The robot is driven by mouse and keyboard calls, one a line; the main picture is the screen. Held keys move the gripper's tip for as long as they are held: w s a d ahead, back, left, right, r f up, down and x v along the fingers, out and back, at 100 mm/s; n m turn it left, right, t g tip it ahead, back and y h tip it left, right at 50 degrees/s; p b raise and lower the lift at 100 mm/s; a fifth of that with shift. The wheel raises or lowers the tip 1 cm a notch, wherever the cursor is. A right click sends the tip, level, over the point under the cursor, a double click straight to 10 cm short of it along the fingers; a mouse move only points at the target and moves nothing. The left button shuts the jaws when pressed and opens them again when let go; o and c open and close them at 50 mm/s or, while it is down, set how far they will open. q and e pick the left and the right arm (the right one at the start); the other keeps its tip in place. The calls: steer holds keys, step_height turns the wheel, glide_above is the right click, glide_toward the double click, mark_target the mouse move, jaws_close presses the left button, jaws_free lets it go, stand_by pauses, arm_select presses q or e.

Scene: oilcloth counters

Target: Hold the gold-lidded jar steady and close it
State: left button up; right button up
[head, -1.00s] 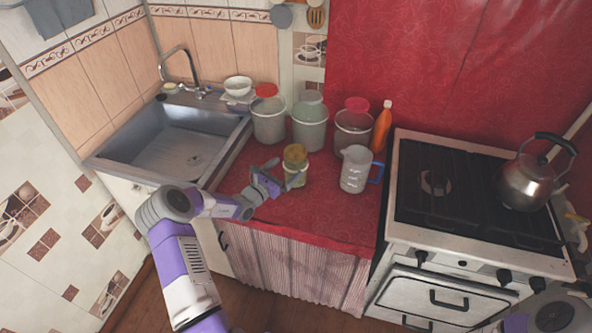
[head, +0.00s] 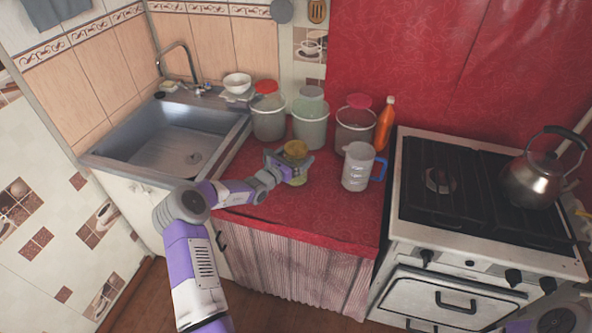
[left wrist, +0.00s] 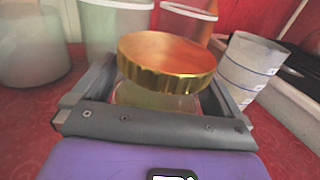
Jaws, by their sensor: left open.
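The jar (head: 298,179) stands on the red counter, with its round gold lid (head: 296,149) on top. In the left wrist view the lid (left wrist: 167,62) looks a little tilted over the glass jar (left wrist: 150,97); I cannot tell how it is seated. My left gripper (head: 289,166) is at the jar, below the lid. Its open fingers show on either side of the jar in the left wrist view (left wrist: 155,92), and part of the glass is hidden behind the gripper body. My right gripper is out of view.
A measuring jug (head: 357,166) with a blue handle stands close right of the jar. Several lidded buckets (head: 310,124) and an orange bottle (head: 384,124) stand behind. The sink (head: 172,141) is left, the stove (head: 440,190) right. Counter in front of the jar is clear.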

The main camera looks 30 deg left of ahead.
arm_select(q)
steer(key=c, duration=1.6)
steer(key=shift+r, duration=0.15)
steer(key=shift+c, duration=0.9)
step_height(320, 180, up, 10)
steer(key=shift+r+p, duration=0.1)
steer(key=shift+p, duration=1.1)
